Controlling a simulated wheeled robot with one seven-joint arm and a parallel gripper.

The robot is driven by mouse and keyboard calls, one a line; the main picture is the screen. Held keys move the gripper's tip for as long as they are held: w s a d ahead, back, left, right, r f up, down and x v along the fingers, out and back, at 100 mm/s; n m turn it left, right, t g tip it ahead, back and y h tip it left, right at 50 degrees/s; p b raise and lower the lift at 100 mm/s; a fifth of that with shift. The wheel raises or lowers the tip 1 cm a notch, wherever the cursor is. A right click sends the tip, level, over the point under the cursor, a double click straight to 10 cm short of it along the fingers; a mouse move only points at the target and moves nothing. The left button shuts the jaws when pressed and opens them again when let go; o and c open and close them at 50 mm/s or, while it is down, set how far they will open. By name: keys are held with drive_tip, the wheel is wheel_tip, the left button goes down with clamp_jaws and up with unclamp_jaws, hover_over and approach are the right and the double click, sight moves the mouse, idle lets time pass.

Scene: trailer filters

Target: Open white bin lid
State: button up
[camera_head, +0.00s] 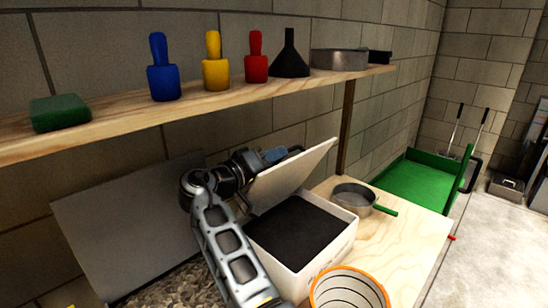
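The white bin (333,262) stands on the wooden bench and holds dark, fine material (298,231). Its white lid (290,178) is tilted steeply up at the back of the bin, so the inside is in view. My gripper (292,152) is at the lid's upper edge, on the far left side of it. The lid hides part of my gripper, so I cannot tell whether it touches or grips the lid, or how far its fingers are apart. My arm crosses in front of the bin's left side.
A grey panel (110,230) stands raised at left above gravel (180,288). A sieve (353,197) with a green handle and an orange-rimmed container (348,290) are beside the bin. Above, a shelf (120,123) holds colored tools, a green block and a funnel (290,58).

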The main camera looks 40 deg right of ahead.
clamp_jaws()
drive_tip(key=shift+w+a+r+n+b, duration=0.15)
drive_tip(key=shift+w+n, duration=0.15)
drive_tip(key=shift+w, duration=0.3)
drive_tip(key=shift+w+d+r+n+b, duration=0.15)
drive_tip(key=shift+w+n, duration=0.15)
drive_tip(key=shift+w, duration=0.25)
drive_tip(key=shift+a, duration=0.1)
drive_tip(key=shift+o, duration=1.7)
unclamp_jaws()
